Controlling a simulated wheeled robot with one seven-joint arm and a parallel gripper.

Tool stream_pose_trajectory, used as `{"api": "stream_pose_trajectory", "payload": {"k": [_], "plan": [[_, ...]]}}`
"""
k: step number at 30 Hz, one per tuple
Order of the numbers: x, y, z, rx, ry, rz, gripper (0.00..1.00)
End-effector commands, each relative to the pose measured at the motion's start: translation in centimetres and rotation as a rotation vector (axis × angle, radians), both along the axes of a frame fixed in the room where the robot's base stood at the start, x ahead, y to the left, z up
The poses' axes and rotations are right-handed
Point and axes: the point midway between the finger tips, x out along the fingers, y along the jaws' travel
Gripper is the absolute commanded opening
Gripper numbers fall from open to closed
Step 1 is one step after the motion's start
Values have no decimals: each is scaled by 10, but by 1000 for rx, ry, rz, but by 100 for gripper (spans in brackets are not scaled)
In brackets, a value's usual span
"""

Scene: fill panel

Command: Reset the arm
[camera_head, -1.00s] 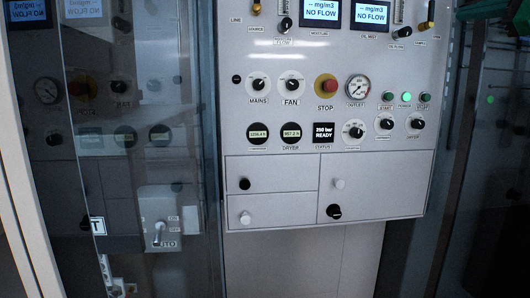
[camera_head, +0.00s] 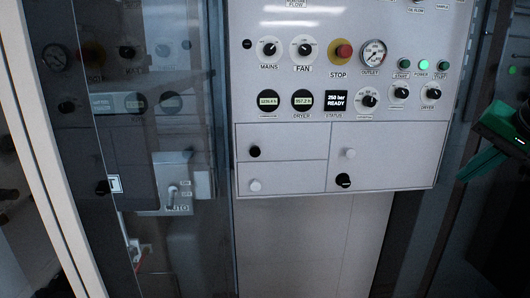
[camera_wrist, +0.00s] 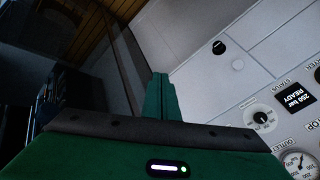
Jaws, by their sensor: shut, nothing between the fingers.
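My gripper (camera_wrist: 160,97) shows in the wrist view as two green fingers pressed together, shut with nothing between them. It points away from the camera, with the panel to its right in that view. A green and black part of my arm (camera_head: 495,140) shows at the right edge of the head view, apart from the panel front. The grey fill panel (camera_head: 300,220) stands ahead and fills the middle of the head view. In the wrist view, the panel (camera_wrist: 205,90) appears turned, with its drawers and READY display (camera_wrist: 296,96).
The panel carries a red stop button (camera_head: 343,53), an outlet gauge (camera_head: 373,54), several dials and drawers with small knobs (camera_head: 254,151). A glass pane (camera_head: 150,90) with reflections stands at the left. Below the panel is a plain grey surface (camera_head: 300,250).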

Motion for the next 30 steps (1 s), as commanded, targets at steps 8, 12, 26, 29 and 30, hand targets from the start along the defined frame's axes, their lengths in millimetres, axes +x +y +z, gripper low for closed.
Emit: {"api": "stream_pose_trajectory", "payload": {"k": [8, 12, 26, 29, 30], "plan": [[-87, -2, -128, -109, 345, 119, 0], [-133, 3, -177, -110, 496, 187, 0], [-185, 14, -219, -82, 642, 270, 0], [-185, 14, -219, -82, 642, 270, 0], [-185, 14, -219, -82, 642, 270, 0]]}}
